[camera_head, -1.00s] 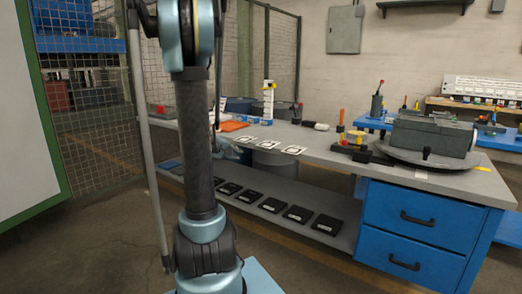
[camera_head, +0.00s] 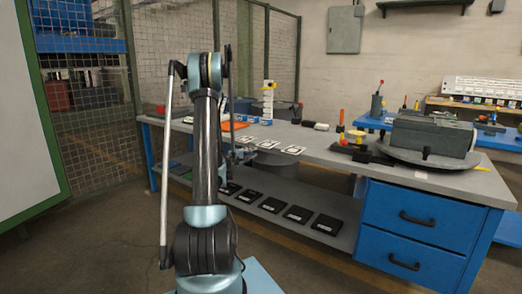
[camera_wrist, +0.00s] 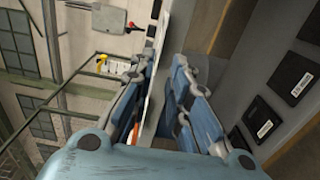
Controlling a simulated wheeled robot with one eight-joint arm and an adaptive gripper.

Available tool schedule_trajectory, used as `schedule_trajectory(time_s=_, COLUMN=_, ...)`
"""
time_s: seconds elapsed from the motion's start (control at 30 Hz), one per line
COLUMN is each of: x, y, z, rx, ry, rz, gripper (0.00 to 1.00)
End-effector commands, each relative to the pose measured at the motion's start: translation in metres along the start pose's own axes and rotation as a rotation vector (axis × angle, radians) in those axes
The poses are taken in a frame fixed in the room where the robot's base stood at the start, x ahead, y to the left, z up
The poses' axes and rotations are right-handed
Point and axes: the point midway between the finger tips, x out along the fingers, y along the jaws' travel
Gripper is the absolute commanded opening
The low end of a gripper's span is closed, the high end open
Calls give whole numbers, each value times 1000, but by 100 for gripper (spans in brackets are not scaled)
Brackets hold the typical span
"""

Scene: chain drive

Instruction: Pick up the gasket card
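Flat pale cards with dark outlines lie in a row along the bench's front edge; I take them to be gasket cards. The right one (camera_head: 293,150), the middle one (camera_head: 268,144) and the left one (camera_head: 245,140) show in the head view. My gripper (camera_head: 238,156) is at the bench front near the left card, partly behind my arm. In the wrist view my gripper (camera_wrist: 160,95) is open, its two blue-grey fingers apart. The bench edge runs edge-on between or behind them. A thin white strip beside the left finger cannot be told clearly. No card is clearly gripped.
The bench (camera_head: 335,158) has a lower shelf with several black boxes (camera_head: 298,213). An orange sheet (camera_head: 234,126) lies behind the cards. A grey housing (camera_head: 432,137) sits on a round plate at right, above blue drawers (camera_head: 420,212). Floor in front is clear.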

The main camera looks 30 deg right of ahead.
Motion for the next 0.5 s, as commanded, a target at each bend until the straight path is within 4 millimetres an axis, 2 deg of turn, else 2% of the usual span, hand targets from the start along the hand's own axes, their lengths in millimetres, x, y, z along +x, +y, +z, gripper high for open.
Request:
schedule_trajectory(time_s=0.17, x=10, y=-1, z=1, rx=-2, ry=-2, rz=2, gripper=17)
schedule_trajectory(time_s=0.5, x=50, y=0, z=1, rx=-1, ry=-2, rz=1, gripper=17)
